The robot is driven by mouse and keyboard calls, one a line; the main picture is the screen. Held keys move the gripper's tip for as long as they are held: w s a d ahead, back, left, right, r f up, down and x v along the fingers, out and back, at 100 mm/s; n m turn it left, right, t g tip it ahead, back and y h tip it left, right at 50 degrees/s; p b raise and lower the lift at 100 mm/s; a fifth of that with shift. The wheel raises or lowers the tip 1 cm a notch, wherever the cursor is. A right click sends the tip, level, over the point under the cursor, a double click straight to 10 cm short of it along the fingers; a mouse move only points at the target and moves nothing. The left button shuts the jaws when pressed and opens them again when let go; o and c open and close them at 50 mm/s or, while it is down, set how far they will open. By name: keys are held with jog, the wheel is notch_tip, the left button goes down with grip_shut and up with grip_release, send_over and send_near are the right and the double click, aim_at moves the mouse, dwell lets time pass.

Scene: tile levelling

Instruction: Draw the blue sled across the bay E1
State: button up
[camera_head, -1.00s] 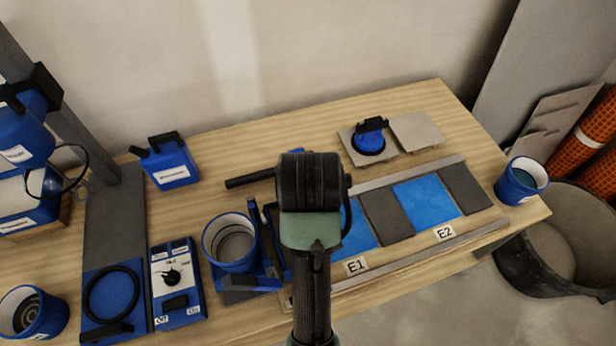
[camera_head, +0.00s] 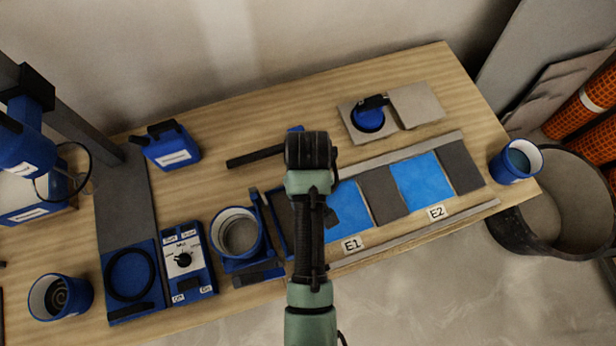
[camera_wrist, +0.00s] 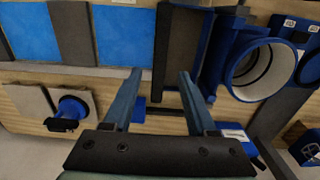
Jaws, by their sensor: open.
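Bay E1 (camera_head: 347,212) is a blue-coated patch behind its E1 label, partly hidden by my arm in the head view; it also shows in the wrist view (camera_wrist: 122,35). What looks like the blue sled (camera_head: 272,228) is a narrow blue-and-black frame left of E1, beside a dark slab. It also shows in the wrist view (camera_wrist: 208,48), close to the right finger. My gripper (camera_wrist: 158,73) is open and empty, its fingers apart above the table near the dark slab. In the head view my arm hides the fingertips.
A blue bucket (camera_head: 238,233) stands left of the sled. Bay E2 (camera_head: 420,180) lies right of E1, past a dark slab. Metal rails (camera_head: 415,235) run along the bays. A black bar (camera_head: 255,157) and a blue suction cup (camera_head: 369,117) lie behind.

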notch_tip(320, 180, down, 6)
jog(key=shift+r, duration=0.15)
grip_shut()
dwell(0.4)
dwell(1.1)
